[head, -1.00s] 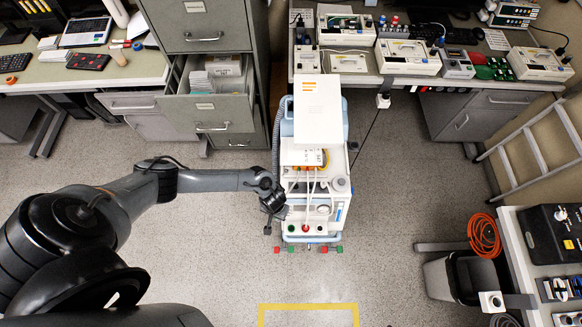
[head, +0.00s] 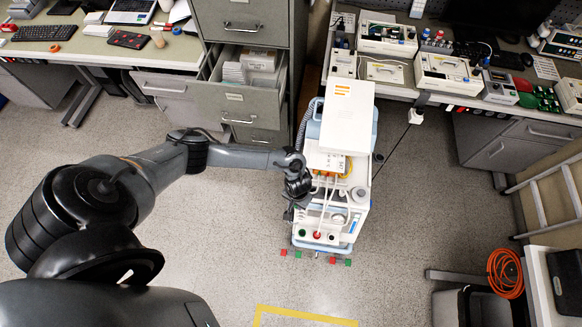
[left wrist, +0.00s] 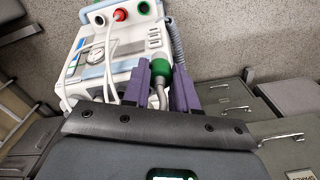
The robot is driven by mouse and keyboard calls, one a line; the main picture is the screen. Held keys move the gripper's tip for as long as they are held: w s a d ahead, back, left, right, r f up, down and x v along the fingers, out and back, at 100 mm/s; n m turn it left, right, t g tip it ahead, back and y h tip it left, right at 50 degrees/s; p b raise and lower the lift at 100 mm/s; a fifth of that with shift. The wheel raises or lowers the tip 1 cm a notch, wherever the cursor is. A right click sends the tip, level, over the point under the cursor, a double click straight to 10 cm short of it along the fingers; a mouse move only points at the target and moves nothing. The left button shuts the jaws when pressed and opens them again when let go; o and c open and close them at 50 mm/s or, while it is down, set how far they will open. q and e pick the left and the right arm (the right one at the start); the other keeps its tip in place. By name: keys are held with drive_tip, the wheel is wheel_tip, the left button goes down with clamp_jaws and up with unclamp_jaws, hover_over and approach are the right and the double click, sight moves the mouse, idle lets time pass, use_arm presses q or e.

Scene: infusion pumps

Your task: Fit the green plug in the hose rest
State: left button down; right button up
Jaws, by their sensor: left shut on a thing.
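The green plug (left wrist: 161,69) shows in the left wrist view with a grey metallic stem (left wrist: 157,96) below it. My left gripper (left wrist: 162,76), with purple fingers, is shut on it. In the head view the same gripper (head: 291,211) is at the left side of the white medical cart (head: 359,190), and the plug is too small to make out. A grey corrugated hose (left wrist: 175,45) runs along the cart's side close to the fingers. I cannot tell the hose rest apart from the cart's side. My right gripper is not in view.
The cart front carries a red connector (left wrist: 120,14), a green one (left wrist: 144,8) and white tubes. A filing cabinet with an open drawer (head: 240,97) stands left of the cart. A bench with instruments is behind it.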

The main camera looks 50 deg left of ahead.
use_arm(q)
drive_tip(key=w+a+b, duration=0.3)
drive_tip(key=w+b, duration=0.7)
drive_tip(key=w, duration=0.2)
drive_tip(key=shift+s+a+f+b, duration=0.15)
drive_tip(key=shift+f+b, duration=1.25)
drive_tip(key=shift+f, duration=1.1)
drive_tip(key=shift+f, duration=0.35)
drive_tip(key=shift+f+b, duration=0.65)
drive_tip(key=shift+f, duration=0.6)
drive_tip(key=c, duration=0.8)
unclamp_jaws()
